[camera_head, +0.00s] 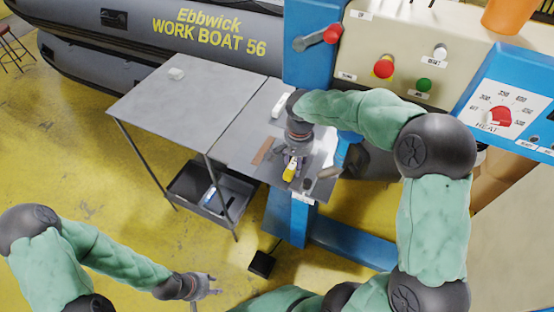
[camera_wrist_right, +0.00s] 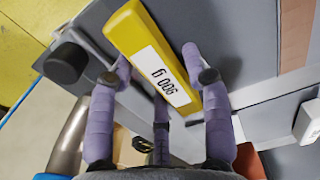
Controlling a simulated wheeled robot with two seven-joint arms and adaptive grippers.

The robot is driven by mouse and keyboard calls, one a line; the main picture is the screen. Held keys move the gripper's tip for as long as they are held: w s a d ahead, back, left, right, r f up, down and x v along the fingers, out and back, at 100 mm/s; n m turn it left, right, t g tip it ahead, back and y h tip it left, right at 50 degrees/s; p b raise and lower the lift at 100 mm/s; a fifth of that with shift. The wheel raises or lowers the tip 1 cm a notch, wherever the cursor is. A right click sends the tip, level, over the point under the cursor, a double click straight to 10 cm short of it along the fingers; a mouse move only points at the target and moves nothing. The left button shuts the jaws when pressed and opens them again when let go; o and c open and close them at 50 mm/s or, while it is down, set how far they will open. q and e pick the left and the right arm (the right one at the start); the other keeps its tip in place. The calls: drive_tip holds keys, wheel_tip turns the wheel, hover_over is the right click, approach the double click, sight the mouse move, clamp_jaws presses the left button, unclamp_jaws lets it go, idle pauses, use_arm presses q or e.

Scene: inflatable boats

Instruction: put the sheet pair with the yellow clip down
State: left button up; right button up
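The yellow clip (camera_wrist_right: 155,60) has a white label and lies between the purple fingers of my right gripper (camera_wrist_right: 158,60). The fingers look closed against its two sides. In the head view the yellow clip (camera_head: 289,172) shows just below my right gripper (camera_head: 290,163), over the front part of the grey bench. I cannot clearly make out the sheets: grey surfaces lie behind the clip and merge with the bench top. My left gripper (camera_head: 207,288) is low at the bottom of the head view, fingers spread and empty, away from the bench.
The grey bench (camera_head: 180,100) is mostly clear, with a small pale block (camera_head: 176,74) on it. A brown strip (camera_head: 263,151) and a white object (camera_head: 280,105) lie near my right gripper. Control panels, a blue frame and a boat stand behind.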

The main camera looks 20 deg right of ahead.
clamp_jaws()
drive_tip(key=shift+r, duration=0.1)
drive_tip(key=shift+r, duration=0.6)
drive_tip(key=s+a+r+p, duration=0.5)
drive_tip(key=s+a+r, duration=0.2)
drive_tip(key=s+r, duration=0.4)
drive_tip(key=shift+s+r, duration=0.3)
drive_tip(key=shift+s, duration=0.3)
